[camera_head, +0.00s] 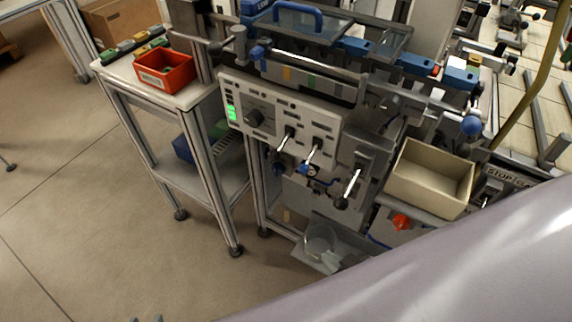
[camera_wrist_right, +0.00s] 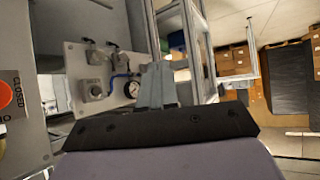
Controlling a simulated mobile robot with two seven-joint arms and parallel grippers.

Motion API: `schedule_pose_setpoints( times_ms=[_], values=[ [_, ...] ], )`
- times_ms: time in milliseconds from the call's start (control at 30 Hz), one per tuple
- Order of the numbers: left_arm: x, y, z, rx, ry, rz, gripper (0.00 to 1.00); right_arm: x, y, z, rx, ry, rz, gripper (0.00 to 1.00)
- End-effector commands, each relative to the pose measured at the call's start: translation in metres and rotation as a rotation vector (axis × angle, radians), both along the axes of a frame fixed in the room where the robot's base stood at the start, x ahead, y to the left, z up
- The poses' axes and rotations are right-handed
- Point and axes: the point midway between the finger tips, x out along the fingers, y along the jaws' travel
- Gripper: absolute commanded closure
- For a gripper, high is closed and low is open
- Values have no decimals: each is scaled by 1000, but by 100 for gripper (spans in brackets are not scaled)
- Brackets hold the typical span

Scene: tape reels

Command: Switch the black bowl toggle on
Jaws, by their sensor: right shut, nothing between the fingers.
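A pale control panel (camera_head: 283,112) is on the front of the machine. The rightmost lever ends in a black ball (camera_head: 341,203). I cannot tell which control is the black bowl toggle; labels are too small to read. My right gripper (camera_wrist_right: 156,85) is shut and empty in the right wrist view. It points towards the table frame, with a grey panel of knobs to its left. In the head view, only small grey tips (camera_head: 148,319) show at the bottom edge. My left gripper is not visible.
A red bin (camera_head: 165,71) stands on the side table at left. A beige box (camera_head: 430,178) is right of the panel. A red knob (camera_head: 401,221) is below it. Floor at left is clear.

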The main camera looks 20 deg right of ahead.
Motion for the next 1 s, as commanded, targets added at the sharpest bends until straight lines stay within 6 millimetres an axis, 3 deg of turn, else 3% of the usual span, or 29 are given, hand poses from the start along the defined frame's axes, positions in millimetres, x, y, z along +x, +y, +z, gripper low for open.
schedule_pose_setpoints(
  times_ms=[167, 367, 533, 700, 1000],
  values=[
    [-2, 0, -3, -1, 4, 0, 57, -2, 0, -2, 2, 2, 2, 100],
    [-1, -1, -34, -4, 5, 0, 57, 25, 8, -5, 153, -137, -54, 100],
    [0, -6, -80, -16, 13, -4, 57, 62, 19, 6, 493, -384, -121, 100],
    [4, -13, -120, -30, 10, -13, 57, 80, 22, 30, 900, -620, -112, 100],
    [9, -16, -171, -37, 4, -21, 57, 68, 10, 62, 1512, -876, 73, 100]
  ],
)
